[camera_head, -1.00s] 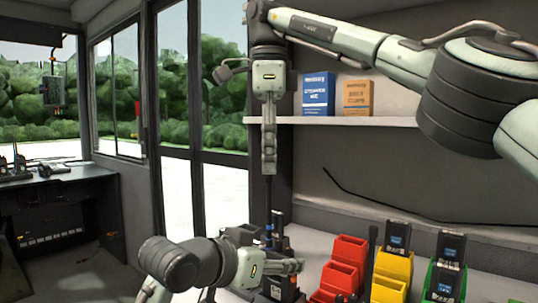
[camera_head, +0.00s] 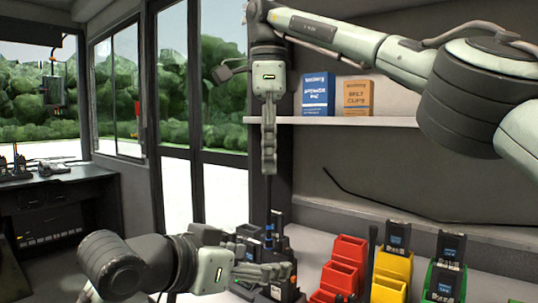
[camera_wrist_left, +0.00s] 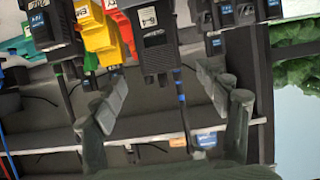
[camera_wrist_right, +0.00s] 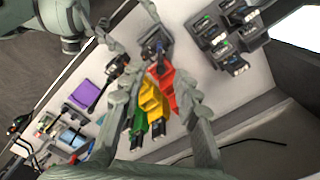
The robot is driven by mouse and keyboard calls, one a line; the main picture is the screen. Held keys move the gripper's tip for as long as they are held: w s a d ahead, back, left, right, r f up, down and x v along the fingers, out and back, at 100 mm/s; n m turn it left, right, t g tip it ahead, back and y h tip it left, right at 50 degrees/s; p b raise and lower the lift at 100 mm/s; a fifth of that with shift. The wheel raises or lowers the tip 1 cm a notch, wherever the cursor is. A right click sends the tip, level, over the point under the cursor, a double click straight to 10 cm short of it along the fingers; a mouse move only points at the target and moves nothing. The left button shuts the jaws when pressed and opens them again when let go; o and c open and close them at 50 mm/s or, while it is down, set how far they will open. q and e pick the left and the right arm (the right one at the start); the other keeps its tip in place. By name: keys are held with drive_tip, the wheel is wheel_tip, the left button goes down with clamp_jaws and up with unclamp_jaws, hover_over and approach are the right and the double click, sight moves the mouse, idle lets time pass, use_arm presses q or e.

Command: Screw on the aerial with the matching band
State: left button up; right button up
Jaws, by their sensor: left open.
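A black radio (camera_wrist_left: 155,48) with a white label stands between my left gripper's fingers in the left wrist view; the head view shows it low in the middle (camera_head: 277,291). My left gripper (camera_head: 276,271) is open around it; its spread fingers show in the left wrist view (camera_wrist_left: 165,85). A thin black aerial (camera_wrist_left: 181,92) with blue bands stands over the radio's top. I cannot tell whether the aerial's lower end is seated.
Red (camera_head: 344,262), yellow (camera_head: 392,268) and green (camera_head: 436,284) bins stand right of the radio. A rack of radios (camera_wrist_right: 228,40) stands beside it. A shelf (camera_head: 390,122) with a blue box (camera_head: 317,94) and an orange box (camera_head: 357,98) is behind. A loose cable (camera_head: 400,212) hangs at the wall.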

use_arm(q)
drive_tip(key=shift+v, duration=2.6)
